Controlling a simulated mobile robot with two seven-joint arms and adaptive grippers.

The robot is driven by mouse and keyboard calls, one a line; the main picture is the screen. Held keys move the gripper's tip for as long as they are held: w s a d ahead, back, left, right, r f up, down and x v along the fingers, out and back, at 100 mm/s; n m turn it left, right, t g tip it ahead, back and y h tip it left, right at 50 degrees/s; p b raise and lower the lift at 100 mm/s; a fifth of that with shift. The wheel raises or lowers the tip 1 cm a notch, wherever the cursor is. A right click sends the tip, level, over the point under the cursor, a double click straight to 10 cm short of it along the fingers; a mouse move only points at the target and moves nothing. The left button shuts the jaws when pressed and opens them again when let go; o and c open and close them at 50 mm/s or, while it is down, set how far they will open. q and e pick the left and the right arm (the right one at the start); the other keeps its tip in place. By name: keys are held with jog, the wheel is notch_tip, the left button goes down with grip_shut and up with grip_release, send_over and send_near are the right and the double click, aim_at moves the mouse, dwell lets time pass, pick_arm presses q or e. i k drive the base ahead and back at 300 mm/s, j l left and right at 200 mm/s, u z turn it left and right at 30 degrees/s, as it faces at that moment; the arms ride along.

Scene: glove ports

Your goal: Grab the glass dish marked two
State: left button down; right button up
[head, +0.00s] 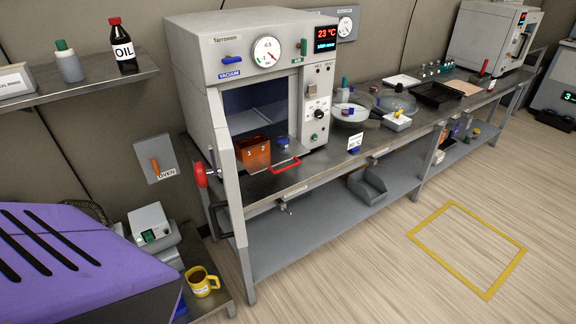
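An orange, box-like item (253,153) stands at the open front of the grey vacuum oven (250,60). Its front has small white marks that look like 1 and 2. I cannot tell whether it is one piece or two dishes side by side. Round, clear glass-like dishes stand on the bench to the right of the oven, one (350,112) nearer and one (396,101) farther back. I can read no number on them. Neither of my grippers is in view.
The oven door (228,170) is swung open towards me, with a red knob (201,176). A red handle (286,166) and a small blue item (283,143) are beside the orange item. A black tray (437,95) is farther right. The floor inside the yellow outline (487,292) is clear.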

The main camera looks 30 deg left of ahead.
aim_at(283, 142)
jog(key=u, duration=0.45)
jog(key=i+l+u, duration=0.1)
jog(key=u, duration=0.35)
jog(key=i+l+u, duration=0.2)
jog(key=u, duration=0.2)
jog(key=i+l+u, duration=0.15)
jog(key=u, duration=0.3)
jog(key=i+l+u, duration=0.25)
jog(key=l, duration=0.3)
jog(key=l+u, duration=0.25)
jog(key=l, duration=0.3)
